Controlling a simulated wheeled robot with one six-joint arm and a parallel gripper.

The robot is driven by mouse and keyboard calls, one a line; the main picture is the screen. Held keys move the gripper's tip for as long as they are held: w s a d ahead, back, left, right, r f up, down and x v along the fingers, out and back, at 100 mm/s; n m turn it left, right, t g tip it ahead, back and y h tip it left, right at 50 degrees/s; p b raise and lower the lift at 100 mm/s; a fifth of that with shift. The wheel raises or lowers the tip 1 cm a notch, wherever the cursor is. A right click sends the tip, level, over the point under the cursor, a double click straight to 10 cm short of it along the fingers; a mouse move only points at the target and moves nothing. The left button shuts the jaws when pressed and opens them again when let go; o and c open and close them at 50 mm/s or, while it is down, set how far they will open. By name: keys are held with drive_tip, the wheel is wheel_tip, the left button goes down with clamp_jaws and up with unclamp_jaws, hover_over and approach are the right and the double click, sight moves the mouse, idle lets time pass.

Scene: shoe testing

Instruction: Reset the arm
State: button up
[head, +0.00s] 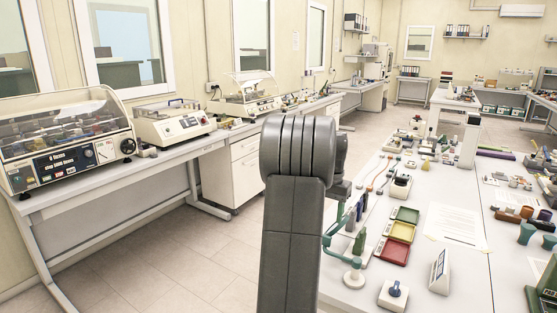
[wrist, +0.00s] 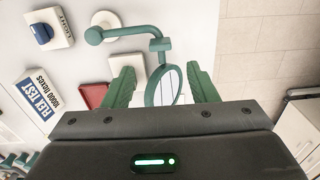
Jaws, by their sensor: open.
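My gripper (wrist: 160,70) shows in the wrist view as two green fingers, spread apart with nothing clamped between them. A green-rimmed round lens (wrist: 164,86) on a green bent stand (wrist: 122,33) shows in the gap between the fingers. I cannot tell whether the fingers touch it. In the head view my grey arm (head: 292,200) rises in the middle and the gripper is not clearly visible. The green stand (head: 332,238) with its white round base (head: 354,277) is just right of the arm, on the right-hand table.
Beside the stand are a red tray (head: 394,251), a yellow tray (head: 401,231), a green tray (head: 406,214), a blue-knobbed box (head: 393,295) and a flex test sign (head: 439,271). Test machines (head: 70,140) line the left bench. Floor (head: 215,265) is clear between.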

wheel_tip(320, 180, down, 9)
drive_tip(key=shift+f+p, duration=0.15)
drive_tip(key=shift+p, duration=0.25)
wheel_tip(320, 180, up, 14)
drive_tip(key=b, duration=0.1)
drive_tip(key=shift+n, duration=0.3)
drive_tip(key=f, duration=1.4)
drive_tip(key=shift+s+a+f+p, duration=0.1)
drive_tip(key=shift+s+a+p, duration=0.1)
drive_tip(key=shift+p, duration=0.1)
drive_tip(key=s+a+n+b, duration=0.2)
drive_tip(key=s+n+b, duration=0.3)
drive_tip(key=s+n, duration=0.65)
wheel_tip(320, 180, up, 6)
drive_tip(key=shift+w+a+r, duration=0.2)
drive_tip(key=shift+w, duration=0.05)
drive_tip(key=shift+n, duration=0.25)
